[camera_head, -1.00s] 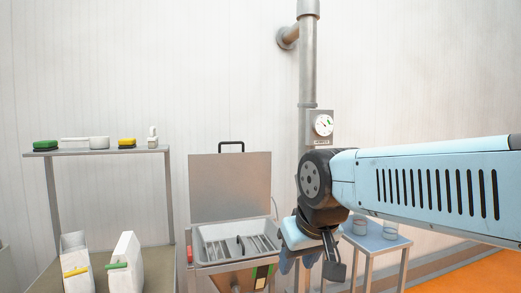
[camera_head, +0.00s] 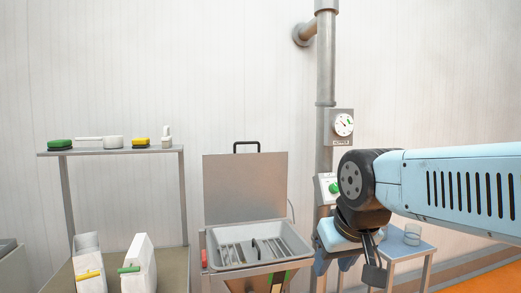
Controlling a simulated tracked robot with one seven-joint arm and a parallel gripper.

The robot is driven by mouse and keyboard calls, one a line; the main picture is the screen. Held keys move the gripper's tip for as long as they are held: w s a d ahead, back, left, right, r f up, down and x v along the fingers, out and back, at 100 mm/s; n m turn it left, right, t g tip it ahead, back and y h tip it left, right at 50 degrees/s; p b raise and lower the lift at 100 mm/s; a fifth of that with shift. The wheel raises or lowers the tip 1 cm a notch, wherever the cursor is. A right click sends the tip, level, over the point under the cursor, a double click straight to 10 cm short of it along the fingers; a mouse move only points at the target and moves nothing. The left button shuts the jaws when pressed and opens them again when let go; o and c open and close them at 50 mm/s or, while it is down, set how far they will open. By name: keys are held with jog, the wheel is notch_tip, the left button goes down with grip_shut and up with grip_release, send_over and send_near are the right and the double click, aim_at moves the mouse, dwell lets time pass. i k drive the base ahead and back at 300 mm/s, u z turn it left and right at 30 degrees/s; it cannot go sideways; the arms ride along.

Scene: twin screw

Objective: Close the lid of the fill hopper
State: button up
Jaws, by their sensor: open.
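The fill hopper (camera_head: 215,262) stands in the middle, an open grey tray-like top with slotted bars inside. Its metal lid (camera_head: 245,188) is raised upright at the back, with a black handle (camera_head: 246,144) on its top edge. My gripper (camera_head: 372,268) hangs at the end of my light blue arm, to the right of the hopper and apart from it. It is open and nothing shows between its fingers. Part of it is hidden behind the wrist.
A vertical pipe (camera_head: 326,60) with a gauge (camera_head: 343,125) rises behind my arm. A small table (camera_head: 412,252) with a glass container stands at right.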

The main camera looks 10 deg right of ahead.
aim_at(244, 187)
jog(key=z, duration=0.3)
jog(key=i, duration=0.95)
jog(key=u, duration=0.05)
jog(key=k, duration=0.9)
jog(key=u, duration=0.4)
jog(key=i, duration=1)
jog(key=z, duration=0.05)
